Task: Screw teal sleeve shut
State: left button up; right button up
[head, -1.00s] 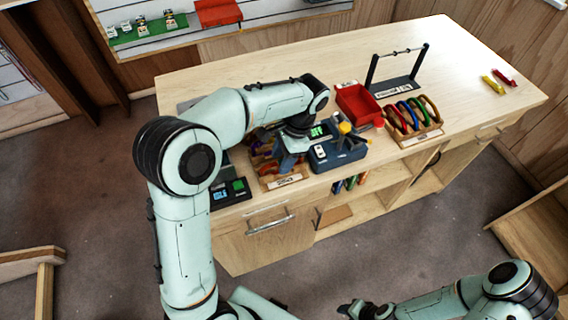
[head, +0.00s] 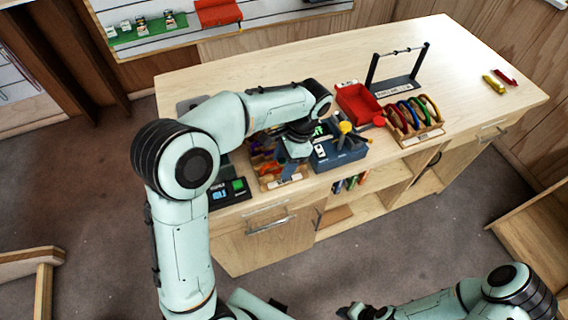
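I cannot make out a teal sleeve; it is hidden or too small in the head view. My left gripper (head: 291,172) points down over the front of the workbench, between a wooden rack (head: 272,185) and a dark blue fixture (head: 338,160) with a yellow knob. My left wrist and forearm cover part of the rack and whatever is behind it. I cannot see whether the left fingers are open or hold something. My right gripper (head: 358,311) is low at the bottom edge, away from the bench, and its fingers are unclear.
A red bin (head: 357,104) and a wooden rack of coloured carabiners (head: 414,118) stand right of the fixture. A black stand with a bar (head: 400,84) is behind them. A small device with a screen (head: 222,194) sits left. The bench's right and back top is mostly clear.

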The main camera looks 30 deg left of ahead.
pick_arm(q)
jog(key=shift+f+b, duration=0.35)
jog(key=shift+f, duration=0.75)
pick_arm(e)
jog(key=shift+s+f, duration=0.45)
jog(key=shift+f, duration=0.1)
pick_arm(q)
jog(key=shift+w+a+r+p, duration=0.15)
jog(key=shift+w+a+p, duration=0.2)
jog(key=shift+a+p, duration=0.05)
jog(key=shift+w+a, duration=0.15)
jog(key=shift+w, duration=0.05)
pick_arm(e)
jog(key=shift+w+r, duration=0.5)
jog(key=shift+r, duration=0.05)
pick_arm(q)
jog(key=shift+s, duration=0.1)
jog(key=shift+s+r, duration=0.1)
jog(key=shift+r, duration=0.2)
jog(key=shift+r+p, duration=0.7)
jog(key=shift+r, duration=0.35)
pick_arm(e)
jog(key=shift+w+r, duration=0.85)
jog(key=shift+r, duration=0.05)
